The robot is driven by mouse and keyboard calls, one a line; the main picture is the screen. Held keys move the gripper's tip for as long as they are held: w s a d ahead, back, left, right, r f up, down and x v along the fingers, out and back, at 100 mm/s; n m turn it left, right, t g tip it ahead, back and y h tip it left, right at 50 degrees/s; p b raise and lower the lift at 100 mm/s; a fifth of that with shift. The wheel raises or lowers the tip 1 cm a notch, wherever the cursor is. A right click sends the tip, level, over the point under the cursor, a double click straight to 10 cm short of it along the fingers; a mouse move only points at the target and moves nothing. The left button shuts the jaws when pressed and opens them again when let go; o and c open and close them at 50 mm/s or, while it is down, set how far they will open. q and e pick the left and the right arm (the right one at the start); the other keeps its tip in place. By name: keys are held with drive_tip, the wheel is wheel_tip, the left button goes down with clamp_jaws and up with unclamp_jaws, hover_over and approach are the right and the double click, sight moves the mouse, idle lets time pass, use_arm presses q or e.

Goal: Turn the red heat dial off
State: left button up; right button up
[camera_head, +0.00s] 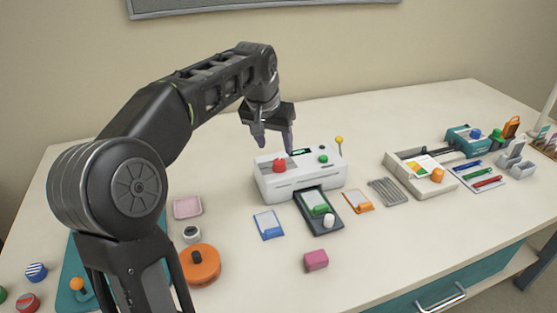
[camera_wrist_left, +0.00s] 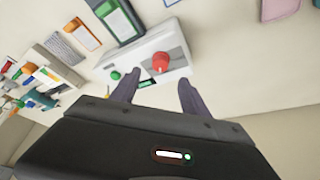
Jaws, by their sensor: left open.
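The red heat dial (camera_head: 279,166) sits on the top left of the white laminator (camera_head: 330,179). It also shows in the left wrist view (camera_wrist_left: 160,62), beyond and between my open fingertips. My left gripper (camera_head: 274,142) points down just above the laminator's back edge, behind the dial and apart from it. In the left wrist view my left gripper (camera_wrist_left: 157,90) is open and empty. A green button (camera_head: 323,159) and a small dark display with green marks (camera_head: 301,152) are on the laminator's top. My right gripper is not in view.
A yellow-tipped lever (camera_head: 339,140) rises at the laminator's right end. A dark tray (camera_head: 318,209) juts from its front. A blue card holder (camera_head: 268,225), a pink block (camera_head: 316,260) and an orange round object (camera_head: 200,266) lie in front. The table behind the laminator is clear.

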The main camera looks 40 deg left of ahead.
sight(279, 161)
use_arm(q)
drive_tip(key=x, duration=0.7)
drive_tip(key=shift+w+f, duration=0.15)
drive_tip(key=shift+f, duration=0.2)
clamp_jaws()
